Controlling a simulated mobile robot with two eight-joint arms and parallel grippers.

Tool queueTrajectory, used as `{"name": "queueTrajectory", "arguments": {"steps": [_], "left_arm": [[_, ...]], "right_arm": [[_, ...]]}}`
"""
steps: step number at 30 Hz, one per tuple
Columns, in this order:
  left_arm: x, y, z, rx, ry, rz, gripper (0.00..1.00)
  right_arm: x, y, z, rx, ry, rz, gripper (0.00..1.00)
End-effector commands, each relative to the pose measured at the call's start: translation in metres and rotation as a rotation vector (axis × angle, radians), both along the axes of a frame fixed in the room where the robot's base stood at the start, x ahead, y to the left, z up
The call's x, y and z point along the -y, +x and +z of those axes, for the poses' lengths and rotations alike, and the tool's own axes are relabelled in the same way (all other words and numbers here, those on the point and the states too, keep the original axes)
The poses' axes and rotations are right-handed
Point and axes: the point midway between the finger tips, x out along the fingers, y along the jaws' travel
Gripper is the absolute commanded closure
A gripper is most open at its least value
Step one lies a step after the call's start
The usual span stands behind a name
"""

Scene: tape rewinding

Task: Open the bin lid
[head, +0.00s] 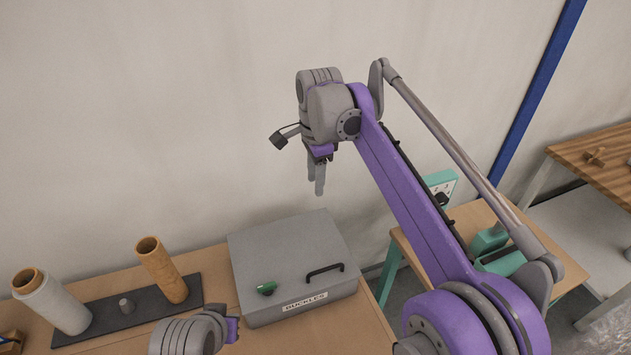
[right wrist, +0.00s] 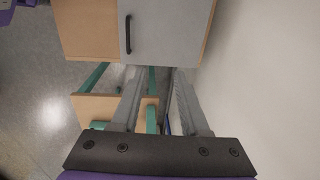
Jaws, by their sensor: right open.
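The grey bin (head: 300,308) labelled BUCKLES stands on the wooden bench in the head view. Its flat grey lid (head: 290,245) is closed and has a black bar handle (head: 325,272) and a green piece (head: 267,288) near the front. My right gripper (head: 318,190) hangs in the air above the back of the bin, fingers down and apart from it. In the right wrist view its fingers (right wrist: 158,85) are spread and empty, with the lid (right wrist: 175,30) and handle (right wrist: 128,34) beyond them. My left gripper (head: 232,330) is low in front of the bin; its fingers are not clear.
Left of the bin, a dark base (head: 100,318) holds a brown spool (head: 162,270), a pale spool (head: 55,303) and a short peg (head: 126,306). A smaller table (head: 480,228) with green items stands to the right. A wall rises behind the bin.

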Motion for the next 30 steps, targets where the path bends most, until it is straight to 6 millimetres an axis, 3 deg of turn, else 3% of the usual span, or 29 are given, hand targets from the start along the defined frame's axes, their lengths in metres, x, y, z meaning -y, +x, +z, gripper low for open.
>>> {"name": "queueTrajectory", "arguments": {"steps": [9, 14, 23, 30], "left_arm": [[0.000, 0.000, 0.000, 0.000, 0.000, 0.000, 1.00], [0.000, 0.000, 0.000, 0.000, 0.000, 0.000, 1.00], [0.000, 0.000, 0.000, 0.000, 0.000, 0.000, 1.00], [0.000, 0.000, 0.000, 0.000, 0.000, 0.000, 1.00]], "right_arm": [[0.002, -0.001, 0.000, 0.003, 0.000, 0.007, 0.55], [0.025, -0.017, 0.001, 0.045, 0.001, 0.101, 0.55], [0.101, -0.096, -0.025, 0.221, -0.062, 0.497, 0.55], [0.150, -0.175, -0.079, 0.350, -0.192, 0.817, 0.55]]}}
